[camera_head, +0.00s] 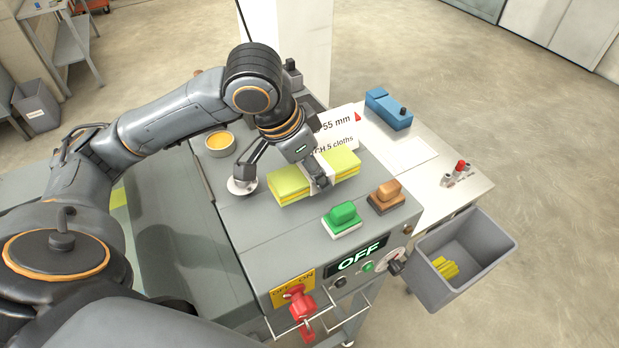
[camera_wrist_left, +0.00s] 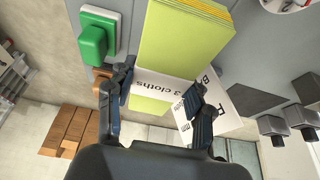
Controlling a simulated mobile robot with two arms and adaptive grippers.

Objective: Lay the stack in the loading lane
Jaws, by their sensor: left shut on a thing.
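My left gripper (camera_head: 318,180) is shut on a yellow-green stack of cloths (camera_head: 291,184), its fingers at either side of the stack. The stack lies flat at, or just above, the grey machine top (camera_head: 236,213); I cannot tell if it touches. In the left wrist view the stack (camera_wrist_left: 182,38) runs up from between the fingertips of my left gripper (camera_wrist_left: 158,95). A white strip with printed text (camera_wrist_left: 165,86) crosses there. The loading lane is not clearly marked out in these views. My right gripper is not in view.
A green block (camera_head: 342,217) and a brown block (camera_head: 386,195) stand near the stack. Behind are a printed card (camera_head: 338,125), a round yellow-filled dish (camera_head: 220,141) and a blue device (camera_head: 389,108). A grey bin (camera_head: 462,258) holds yellow pieces. The display (camera_head: 358,257) reads OFF.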

